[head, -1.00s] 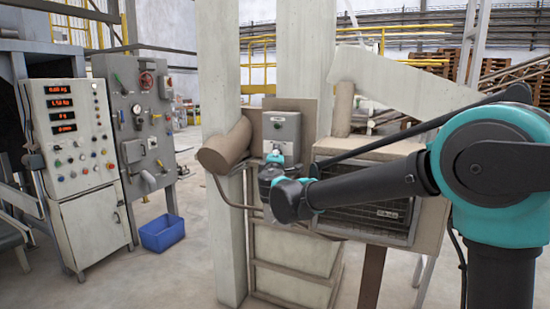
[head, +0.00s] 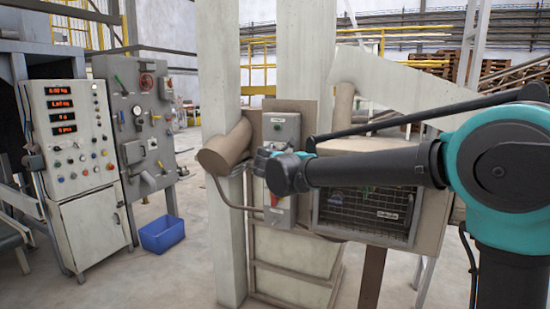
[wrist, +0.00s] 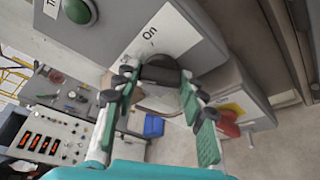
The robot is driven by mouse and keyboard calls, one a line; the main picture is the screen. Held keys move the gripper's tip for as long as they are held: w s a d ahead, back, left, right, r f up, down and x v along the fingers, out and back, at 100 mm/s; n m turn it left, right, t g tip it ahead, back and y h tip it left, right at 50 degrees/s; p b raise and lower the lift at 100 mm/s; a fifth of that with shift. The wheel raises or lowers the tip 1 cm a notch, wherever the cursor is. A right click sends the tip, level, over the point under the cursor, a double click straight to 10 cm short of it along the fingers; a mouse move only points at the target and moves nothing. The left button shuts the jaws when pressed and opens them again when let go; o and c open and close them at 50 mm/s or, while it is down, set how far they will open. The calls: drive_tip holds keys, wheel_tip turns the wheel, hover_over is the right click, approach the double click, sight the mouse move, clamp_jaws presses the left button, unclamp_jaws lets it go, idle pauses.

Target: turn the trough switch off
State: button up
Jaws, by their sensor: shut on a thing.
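The trough switch is a dark rotary knob (wrist: 160,74) on a grey box (wrist: 105,30), with a white label reading "On" above it in the wrist view. My gripper (wrist: 158,76) has its green-padded fingers on either side of the knob and is shut on it. The knob's exact pointing direction is hard to tell.
A green button (wrist: 80,10) sits on the same box. A red knob (wrist: 228,122) on a yellow plate is close to the right finger. A mesh-fronted housing (head: 365,205) stands right of the box. A control cabinet (head: 80,130) and blue bin (head: 162,234) are at the left.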

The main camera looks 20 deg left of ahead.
idle(0.5)
drive_tip(key=o, duration=1.2)
drive_tip(key=shift+c, duration=0.2)
drive_tip(key=v, duration=1.2)
drive_tip(key=shift+w+d+f, duration=0.1)
drive_tip(key=shift+d, duration=0.05)
